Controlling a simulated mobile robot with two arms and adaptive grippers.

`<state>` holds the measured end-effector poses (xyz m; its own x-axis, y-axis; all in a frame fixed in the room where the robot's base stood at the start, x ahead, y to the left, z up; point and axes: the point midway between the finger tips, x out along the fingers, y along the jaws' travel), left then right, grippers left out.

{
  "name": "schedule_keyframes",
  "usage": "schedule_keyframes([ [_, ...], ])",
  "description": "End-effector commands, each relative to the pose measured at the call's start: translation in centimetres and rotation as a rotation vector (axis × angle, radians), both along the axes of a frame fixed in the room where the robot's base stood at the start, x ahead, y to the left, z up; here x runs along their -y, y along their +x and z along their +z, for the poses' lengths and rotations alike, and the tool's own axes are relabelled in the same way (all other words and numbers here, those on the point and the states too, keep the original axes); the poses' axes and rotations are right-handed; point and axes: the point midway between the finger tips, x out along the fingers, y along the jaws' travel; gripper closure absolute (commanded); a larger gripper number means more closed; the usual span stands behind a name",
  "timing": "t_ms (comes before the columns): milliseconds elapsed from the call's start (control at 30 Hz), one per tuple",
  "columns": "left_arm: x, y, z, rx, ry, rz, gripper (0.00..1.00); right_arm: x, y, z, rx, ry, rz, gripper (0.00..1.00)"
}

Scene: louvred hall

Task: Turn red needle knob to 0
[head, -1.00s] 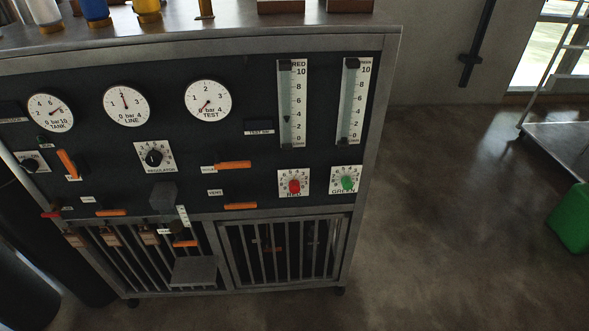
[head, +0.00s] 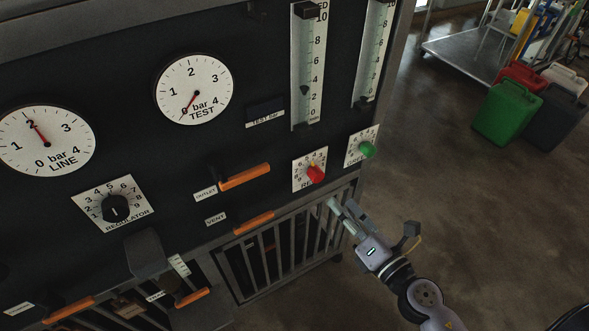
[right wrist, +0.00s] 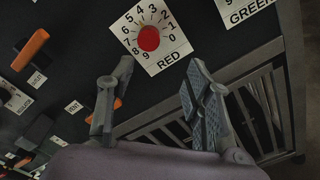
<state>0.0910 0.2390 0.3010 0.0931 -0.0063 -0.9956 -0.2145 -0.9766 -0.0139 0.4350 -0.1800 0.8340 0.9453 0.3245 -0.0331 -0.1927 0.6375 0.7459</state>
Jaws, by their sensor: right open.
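The red needle knob (head: 316,173) sits on a white numbered plate marked RED, low on the right of the dark panel. It also shows in the right wrist view (right wrist: 149,38), on its plate with digits 0 to 9 around it. A pale mark on its upper edge seems to face the top digits; the exact reading is unclear. My left gripper is not in view.
The green knob (head: 367,150) is close on the right of the red one. An orange handle (head: 245,177) and another (head: 254,223) stick out on the left. A barred door (head: 290,240) lies below. Floor (head: 450,190) on the right is clear up to the jerrycans (head: 507,113).

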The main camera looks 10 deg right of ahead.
Motion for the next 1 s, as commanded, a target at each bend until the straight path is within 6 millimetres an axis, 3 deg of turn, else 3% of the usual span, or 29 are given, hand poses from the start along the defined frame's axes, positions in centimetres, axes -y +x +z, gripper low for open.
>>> schedule_keyframes([
  [100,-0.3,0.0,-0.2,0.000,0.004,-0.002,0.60,-0.5,-0.2,1.4,0.045,-0.049,0.019,0.53],
  [267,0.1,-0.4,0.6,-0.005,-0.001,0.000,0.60,-0.8,0.7,1.9,0.051,-0.053,0.020,0.53],
  [467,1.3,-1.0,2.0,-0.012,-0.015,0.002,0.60,-1.7,3.2,2.0,0.049,-0.049,0.019,0.53],
  [800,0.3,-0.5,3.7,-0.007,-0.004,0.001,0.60,-3.3,7.7,1.8,0.049,-0.048,0.017,0.53],
  [1000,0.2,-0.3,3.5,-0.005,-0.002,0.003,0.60,-3.4,7.7,1.6,0.048,-0.049,0.019,0.53],
])
